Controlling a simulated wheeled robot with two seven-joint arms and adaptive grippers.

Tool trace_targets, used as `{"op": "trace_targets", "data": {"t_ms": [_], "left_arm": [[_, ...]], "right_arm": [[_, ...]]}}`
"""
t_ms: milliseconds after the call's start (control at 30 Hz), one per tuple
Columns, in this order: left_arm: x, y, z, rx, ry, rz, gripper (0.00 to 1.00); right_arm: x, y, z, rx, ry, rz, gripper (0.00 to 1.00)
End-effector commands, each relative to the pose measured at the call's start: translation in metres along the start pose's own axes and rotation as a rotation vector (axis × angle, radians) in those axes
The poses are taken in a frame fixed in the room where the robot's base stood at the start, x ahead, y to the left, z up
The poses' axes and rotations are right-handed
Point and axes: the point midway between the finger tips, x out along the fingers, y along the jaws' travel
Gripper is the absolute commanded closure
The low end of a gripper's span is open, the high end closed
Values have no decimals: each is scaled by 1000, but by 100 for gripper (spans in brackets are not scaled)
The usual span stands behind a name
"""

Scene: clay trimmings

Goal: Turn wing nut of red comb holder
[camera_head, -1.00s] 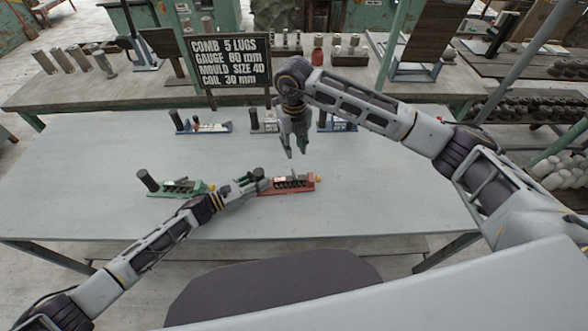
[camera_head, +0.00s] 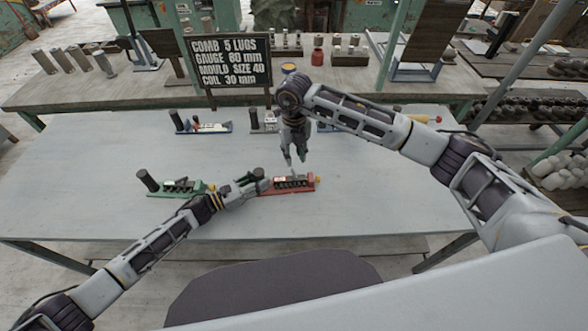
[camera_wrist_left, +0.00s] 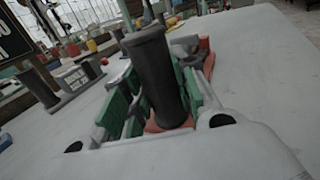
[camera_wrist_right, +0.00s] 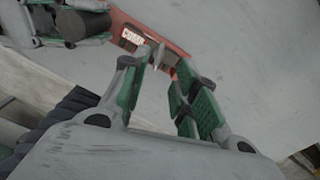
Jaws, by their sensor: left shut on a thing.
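The red comb holder (camera_head: 290,187) lies on the front table, with a yellow part (camera_head: 317,179) at its right end. My left gripper (camera_head: 259,179) is shut on the dark upright handle at the holder's left end; this handle (camera_wrist_left: 158,75) fills the space between the green finger pads in the left wrist view. My right gripper (camera_head: 295,162) points down just above the holder's right half, fingers apart and empty. In the right wrist view the red holder (camera_wrist_right: 118,28) with its white label lies beyond the open fingertips (camera_wrist_right: 168,62). A wing nut is too small to make out clearly.
A green comb holder (camera_head: 180,188) stands to the left. A blue holder (camera_head: 205,128) and others stand along the back, partly behind my right arm. A black sign (camera_head: 229,62) reads comb 5 lugs, gauge 80 mm. The table (camera_head: 400,200) is clear at right.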

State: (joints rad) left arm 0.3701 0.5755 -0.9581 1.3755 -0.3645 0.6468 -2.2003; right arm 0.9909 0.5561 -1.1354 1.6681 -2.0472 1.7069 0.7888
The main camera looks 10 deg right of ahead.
Motion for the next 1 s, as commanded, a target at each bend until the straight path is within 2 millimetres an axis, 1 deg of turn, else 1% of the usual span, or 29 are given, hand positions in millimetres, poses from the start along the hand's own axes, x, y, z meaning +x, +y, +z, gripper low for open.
{"op": "trace_targets", "data": {"t_ms": [33,200,500,700,1000], "left_arm": [[0,0,0,0,0,0,100],[0,0,0,0,0,0,100],[0,0,0,0,0,0,100],[0,0,0,0,0,0,100],[0,0,0,0,0,0,100]], "right_arm": [[8,0,-1,0,3,1,71],[30,0,-1,-1,3,0,71],[66,0,0,-1,2,0,71],[79,0,0,-1,1,0,71],[82,0,0,-2,0,0,71]]}}
